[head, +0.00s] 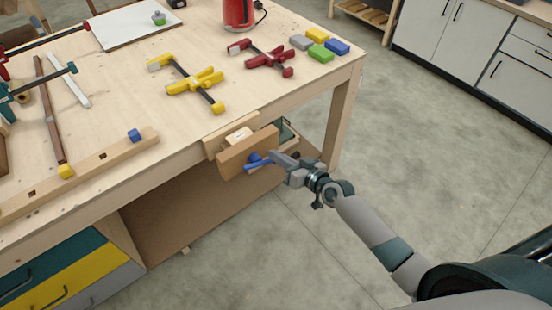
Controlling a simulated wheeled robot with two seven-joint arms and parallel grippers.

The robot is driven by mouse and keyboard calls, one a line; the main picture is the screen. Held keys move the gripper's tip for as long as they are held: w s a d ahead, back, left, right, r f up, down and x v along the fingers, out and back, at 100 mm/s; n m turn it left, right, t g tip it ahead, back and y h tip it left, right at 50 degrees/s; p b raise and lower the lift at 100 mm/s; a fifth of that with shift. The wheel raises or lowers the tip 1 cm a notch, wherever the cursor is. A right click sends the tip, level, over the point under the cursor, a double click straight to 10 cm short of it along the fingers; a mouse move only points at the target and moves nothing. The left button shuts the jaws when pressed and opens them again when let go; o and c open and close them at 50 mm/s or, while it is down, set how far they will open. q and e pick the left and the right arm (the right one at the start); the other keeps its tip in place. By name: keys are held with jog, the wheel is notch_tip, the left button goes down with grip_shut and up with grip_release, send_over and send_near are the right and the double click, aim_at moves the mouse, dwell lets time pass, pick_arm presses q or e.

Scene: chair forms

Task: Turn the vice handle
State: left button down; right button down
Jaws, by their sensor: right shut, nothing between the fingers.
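The wooden vice (246,154) is mounted on the front edge of the workbench (120,110), near its right corner. Its blue handle (259,166) sticks out from the front jaw and lies aslant, lower at its left end. My right gripper (277,157) is at the handle's right side, close to the blue hub. Its fingers are shut with nothing between them. Whether the fingertips touch the handle cannot be told. My left gripper is not in view.
Yellow (186,82) and red (264,56) clamps and several coloured blocks (319,45) lie on the bench top. A red canister (238,14) stands at the back. A lower shelf (190,215) runs below the vice. The floor (420,150) on the right is clear.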

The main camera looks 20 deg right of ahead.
jog(key=shift+s+a+f, duration=0.15)
jog(key=shift+a+f, duration=0.1)
jog(key=shift+f, duration=0.45)
